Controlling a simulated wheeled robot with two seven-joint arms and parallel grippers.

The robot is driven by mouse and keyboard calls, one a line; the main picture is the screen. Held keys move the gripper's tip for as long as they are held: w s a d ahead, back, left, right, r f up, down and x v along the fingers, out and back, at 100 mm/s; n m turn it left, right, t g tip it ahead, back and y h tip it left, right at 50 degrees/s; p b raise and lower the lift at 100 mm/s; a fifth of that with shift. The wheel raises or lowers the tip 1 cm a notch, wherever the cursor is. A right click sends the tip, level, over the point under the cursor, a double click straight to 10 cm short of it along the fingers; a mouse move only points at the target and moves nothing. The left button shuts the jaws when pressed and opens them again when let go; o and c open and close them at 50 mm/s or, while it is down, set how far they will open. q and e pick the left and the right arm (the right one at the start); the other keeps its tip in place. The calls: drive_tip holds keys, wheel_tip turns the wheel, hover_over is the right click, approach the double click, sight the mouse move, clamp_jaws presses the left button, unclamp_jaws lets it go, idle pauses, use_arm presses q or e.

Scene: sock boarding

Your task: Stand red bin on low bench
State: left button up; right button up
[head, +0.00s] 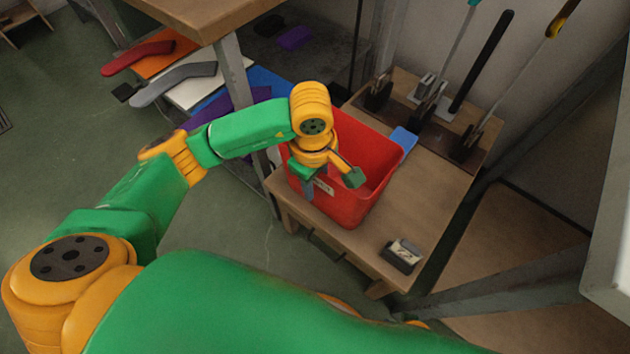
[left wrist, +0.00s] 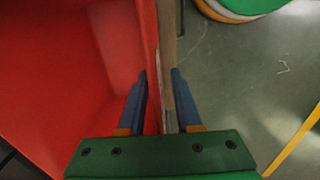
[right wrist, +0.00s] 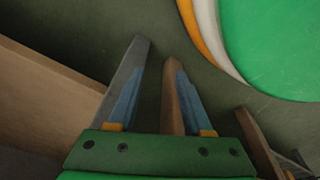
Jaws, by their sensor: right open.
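The red bin (head: 372,150) stands upright on the wooden low bench (head: 425,205), near its front left edge. A pale label shows on its near side. My left gripper (head: 328,185) is at the bin's near wall. In the left wrist view, one finger is inside the bin and the other outside, with the red wall (left wrist: 150,60) between them. My right gripper (right wrist: 158,90) shows only in the right wrist view. It is open over the floor, with a brown wooden piece showing between and below its fingers.
A small blue item (head: 404,139) lies beside the bin's far right rim. A dark block with a pale top (head: 402,255) sits on the bench's near right corner. Upright tools stand in a wooden rack (head: 400,103) behind. A higher table (head: 205,15) is at the upper left.

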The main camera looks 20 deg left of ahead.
use_arm(q)
drive_tip(key=r+p, duration=0.2)
drive_tip(key=r, duration=0.3)
drive_tip(key=r+p, duration=0.2)
drive_tip(key=r, duration=0.4)
drive_tip(key=shift+s+a+r, duration=0.1)
drive_tip(key=shift+s+r, duration=0.1)
drive_tip(key=shift+r, duration=0.45)
use_arm(e)
drive_tip(key=s+d, duration=0.2)
drive_tip(key=s, duration=0.1)
drive_tip(key=shift+s+d+r, duration=0.1)
drive_tip(key=shift+s+d, duration=0.1)
drive_tip(key=shift+d, duration=0.2)
